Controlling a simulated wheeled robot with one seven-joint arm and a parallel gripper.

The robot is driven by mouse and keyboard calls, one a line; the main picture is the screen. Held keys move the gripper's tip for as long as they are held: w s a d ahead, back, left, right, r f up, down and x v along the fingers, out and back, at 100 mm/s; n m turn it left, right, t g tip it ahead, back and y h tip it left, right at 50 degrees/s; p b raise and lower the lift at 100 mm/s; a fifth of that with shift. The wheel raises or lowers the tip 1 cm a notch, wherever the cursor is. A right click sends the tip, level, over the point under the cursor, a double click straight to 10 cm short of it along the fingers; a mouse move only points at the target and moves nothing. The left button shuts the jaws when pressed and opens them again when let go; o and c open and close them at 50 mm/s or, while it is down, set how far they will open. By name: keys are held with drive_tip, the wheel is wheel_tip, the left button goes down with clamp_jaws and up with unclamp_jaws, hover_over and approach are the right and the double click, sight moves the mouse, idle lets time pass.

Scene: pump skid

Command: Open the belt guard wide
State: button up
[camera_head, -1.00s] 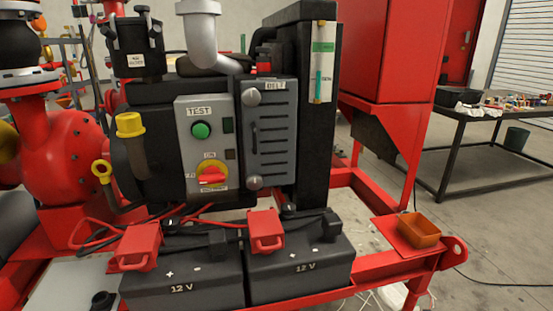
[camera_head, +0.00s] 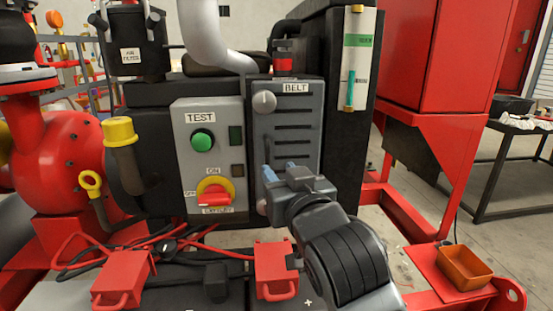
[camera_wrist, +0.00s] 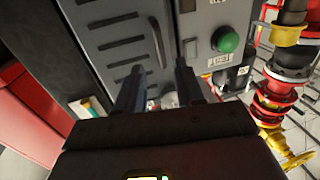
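The belt guard (camera_head: 297,120) is a grey slotted panel labelled BELT, closed flat beside the TEST panel. Its upper round knob (camera_head: 264,102) shows in the head view. The lower knob (camera_head: 262,207) is mostly hidden by my gripper. My gripper (camera_head: 280,170) is in front of the guard's lower left part, fingers apart. In the wrist view, which is upside down, the guard (camera_wrist: 110,38) and its dark bar handle (camera_wrist: 157,42) lie beyond my open fingers (camera_wrist: 158,78). A pale round part shows between the fingers. I see no contact with the handle.
The TEST panel (camera_head: 207,150) with a green button and a red-yellow switch adjoins the guard's left. Batteries with red clamps (camera_head: 277,268) lie below. A black column (camera_head: 340,100) stands right. An orange tray (camera_head: 465,265) sits at lower right.

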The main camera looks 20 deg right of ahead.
sight(268, 158)
drive_tip(key=w, duration=0.7)
drive_tip(key=shift+d, duration=0.35)
drive_tip(key=shift+s, duration=0.1)
clamp_jaws()
